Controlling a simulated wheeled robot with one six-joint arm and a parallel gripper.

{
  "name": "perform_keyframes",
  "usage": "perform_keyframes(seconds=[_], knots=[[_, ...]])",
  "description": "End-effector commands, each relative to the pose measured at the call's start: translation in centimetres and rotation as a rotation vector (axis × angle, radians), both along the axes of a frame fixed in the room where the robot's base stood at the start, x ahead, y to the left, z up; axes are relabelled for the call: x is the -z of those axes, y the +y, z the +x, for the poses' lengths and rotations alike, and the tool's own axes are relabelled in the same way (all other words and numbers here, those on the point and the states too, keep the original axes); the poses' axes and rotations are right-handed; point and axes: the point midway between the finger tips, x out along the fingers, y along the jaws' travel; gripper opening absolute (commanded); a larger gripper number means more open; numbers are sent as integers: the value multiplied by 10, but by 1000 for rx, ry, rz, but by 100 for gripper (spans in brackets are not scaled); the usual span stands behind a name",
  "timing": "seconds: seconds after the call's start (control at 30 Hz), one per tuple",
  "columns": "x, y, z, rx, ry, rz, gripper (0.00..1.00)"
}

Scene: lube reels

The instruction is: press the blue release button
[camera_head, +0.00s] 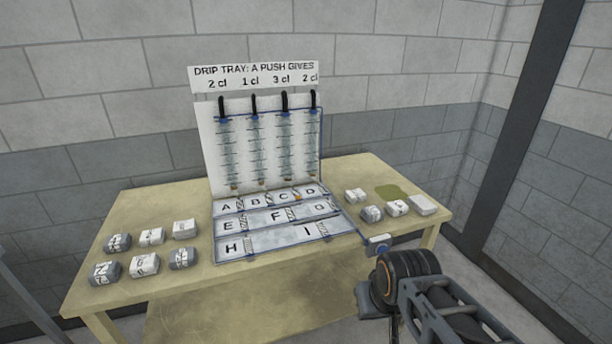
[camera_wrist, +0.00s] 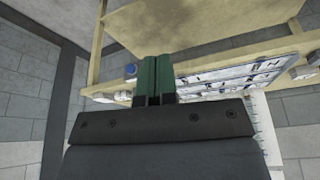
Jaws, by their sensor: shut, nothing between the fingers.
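The blue release button (camera_head: 381,249) is on a small pale box at the table's front right edge, beside the lettered board (camera_head: 275,240). In the wrist view the blue button (camera_wrist: 130,70) shows just left of my fingertips, with a visible gap to them. My gripper (camera_wrist: 156,62) has dark green fingers, shut together and empty. In the head view my arm's dark wrist is in front of and below the button; the fingertips cannot be made out there.
The table (camera_head: 150,215) bears an upright panel (camera_head: 212,150) with several vertical tubes under a sign (camera_head: 253,76). Several grey and white blocks stand left and right of the lettered board. A greenish patch (camera_head: 390,191) lies at the right. Block walls stand behind.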

Motion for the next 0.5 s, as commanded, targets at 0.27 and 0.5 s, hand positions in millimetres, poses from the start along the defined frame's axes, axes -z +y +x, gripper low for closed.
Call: perform_keyframes(seconds=[0.27,0.5], knots=[[3,-12,1,51,43,1,0],[32,-44,11,221,244,69,0]])
